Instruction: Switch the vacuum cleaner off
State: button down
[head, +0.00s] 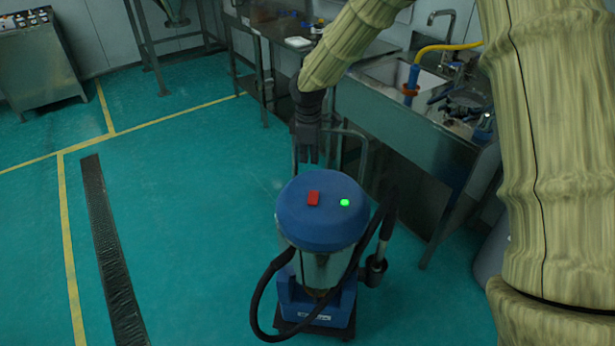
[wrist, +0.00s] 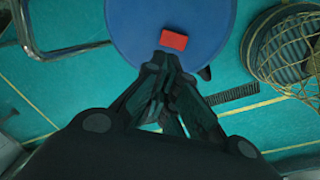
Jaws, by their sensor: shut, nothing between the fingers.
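The vacuum cleaner (head: 322,240) stands on the floor, with a round blue lid (head: 318,228) on top. The lid carries a red rectangular switch (head: 313,198) and a green lamp (head: 345,202) that looks lit. In the wrist view the red switch (wrist: 173,40) lies on the blue lid (wrist: 130,25), just beyond my fingertips. My gripper (head: 307,160) is in the head view above and behind the lid, pointing down. In the wrist view my gripper (wrist: 168,62) is shut and empty, its tips overlapping the lid's edge. I cannot tell whether the tips touch the lid.
A steel sink (head: 390,85) with a yellow hose (head: 445,48) stands behind on the right. The vacuum's black hose (head: 258,300) loops beside it. A metal tube frame (head: 345,133) is close behind my gripper. The green floor (head: 180,180) at left is clear, with a dark grate (head: 108,245).

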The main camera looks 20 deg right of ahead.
aim_at(310, 191)
jog(key=shift+r, duration=0.4)
jog(key=shift+w+d+f+p, duration=0.25)
jog(key=shift+f+p, duration=0.4)
jog(key=shift+f, duration=1.7)
jog(key=shift+w+d+f+p, duration=0.1)
jog(key=shift+w+f+p, duration=0.45)
jog(key=shift+f, duration=1.75)
jog(key=shift+w+d+f+p, duration=0.15)
jog(key=shift+f+p, duration=0.65)
jog(key=shift+f, duration=1.55)
jog(key=shift+w+d+f+g+p, duration=0.1)
jog(key=shift+f+g+p, duration=0.2)
jog(key=shift+p, duration=0.2)
jog(key=shift+f, duration=0.2)
jog(key=shift+s+a+r, duration=0.4)
jog(key=shift+s+r, duration=0.05)
jog(key=shift+s, duration=0.2)
